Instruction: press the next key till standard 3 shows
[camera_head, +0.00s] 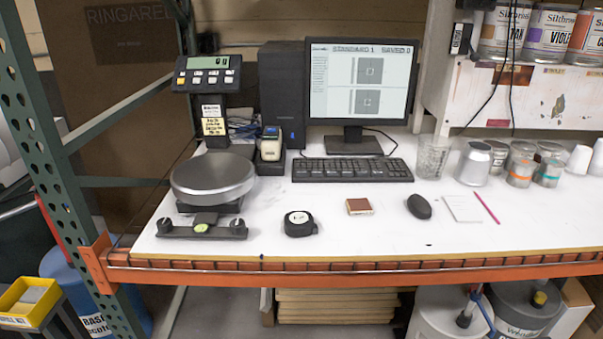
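The monitor (360,83) stands at the back of the white bench. Its screen header appears to read "STANDARD 1" and "SAVED 0", above two grey panels with small squares. The black keyboard (352,170) lies in front of it. I cannot make out a key marked next. A small handheld device (270,146) with a lit blue display stands upright in a dark cradle left of the keyboard. Neither of my grippers is in view.
A scale (213,179) with a round pan and a raised keypad display (207,74) stands at left. A tape measure (299,223), a reddish-brown block (359,206), a mouse (419,206), a notepad (462,208) and a glass (432,158) sit along the bench. Cans stand at right.

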